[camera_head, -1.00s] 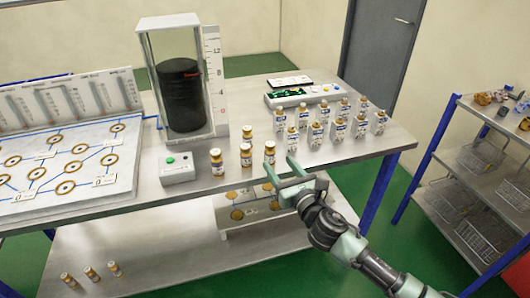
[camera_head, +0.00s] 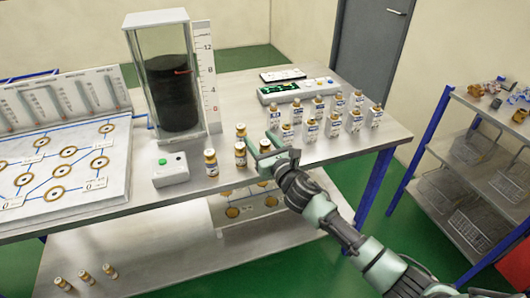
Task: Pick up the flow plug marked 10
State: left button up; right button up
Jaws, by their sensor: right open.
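Several small amber plugs with gold caps stand upright near the table's front edge: a front-left plug (camera_head: 210,162), a middle plug (camera_head: 240,155) and one behind it (camera_head: 241,132). Another plug (camera_head: 265,145) is partly hidden by my right gripper. The markings are too small to read, so I cannot tell which plug is marked 10. My right gripper (camera_head: 262,147) is open at that partly hidden plug, just right of the middle plug. I cannot tell whether it touches it. My left gripper is out of view.
Several white-labelled bottles (camera_head: 333,124) stand close to the right. A grey box with a green button (camera_head: 171,169) is to the left, a glass tank (camera_head: 138,78) behind. The flow board (camera_head: 60,195) fills the table's left. More plugs (camera_head: 85,277) lie on the lower shelf.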

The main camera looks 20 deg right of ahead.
grip_shut()
jog(key=shift+r, duration=0.2)
